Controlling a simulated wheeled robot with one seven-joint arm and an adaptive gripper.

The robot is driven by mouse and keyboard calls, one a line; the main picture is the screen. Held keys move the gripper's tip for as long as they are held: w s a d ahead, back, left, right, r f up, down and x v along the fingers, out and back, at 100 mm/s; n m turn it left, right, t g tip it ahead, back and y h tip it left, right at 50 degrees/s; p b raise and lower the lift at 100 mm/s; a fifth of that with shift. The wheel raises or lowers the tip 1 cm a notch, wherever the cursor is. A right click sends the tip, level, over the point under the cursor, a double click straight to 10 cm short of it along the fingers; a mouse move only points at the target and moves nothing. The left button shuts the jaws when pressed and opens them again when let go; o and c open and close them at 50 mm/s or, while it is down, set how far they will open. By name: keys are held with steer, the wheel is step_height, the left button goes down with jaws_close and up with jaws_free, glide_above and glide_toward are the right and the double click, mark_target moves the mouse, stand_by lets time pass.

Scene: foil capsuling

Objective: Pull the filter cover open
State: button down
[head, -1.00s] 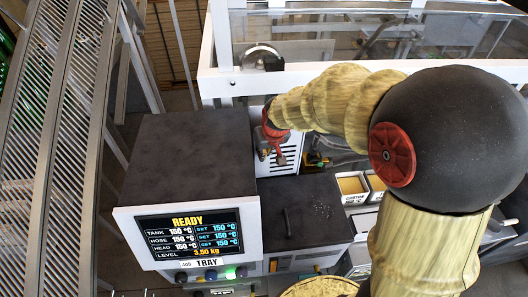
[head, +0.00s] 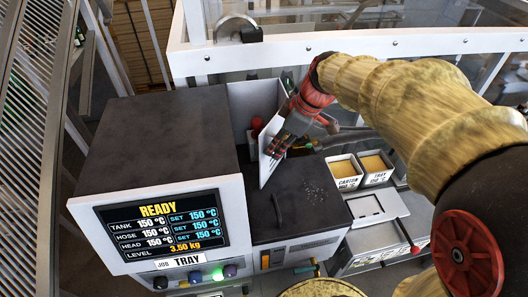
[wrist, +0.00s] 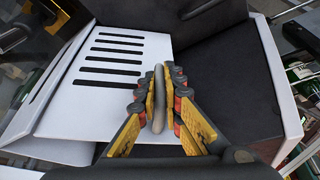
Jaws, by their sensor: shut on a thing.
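The filter cover (head: 268,168) is a white panel beside the dark-topped melter unit; in the head view it stands swung out at an angle from its opening. In the wrist view the slotted face of the cover (wrist: 110,75) fills the upper left, with a row of dark slots. My gripper (head: 277,148) is at the cover's outer face. In the wrist view my gripper (wrist: 158,98) has both padded fingers closed on a grey rounded handle (wrist: 158,135) on the cover. Behind the cover, a pale recess (head: 253,100) with a red knob (head: 257,123) shows; its lower part is hidden.
The melter's screen (head: 161,225) reads READY. A dark lid with a handle (head: 279,210) lies just in front of the cover. Labelled bins (head: 345,170) stand to the right. A white frame rail (head: 330,50) runs behind.

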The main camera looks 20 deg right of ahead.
steer(key=s+d+n+g, duration=0.2)
steer(key=d+n+g, duration=0.1)
steer(key=d+n, duration=0.6)
steer(key=shift+d+n+g+y, duration=0.3)
steer(key=shift+d+n+y, duration=0.1)
steer(key=shift+d, duration=1.3)
steer(key=shift+s, duration=0.1)
steer(key=c, duration=2.2)
jaws_free()
steer(key=v, duration=1.2)
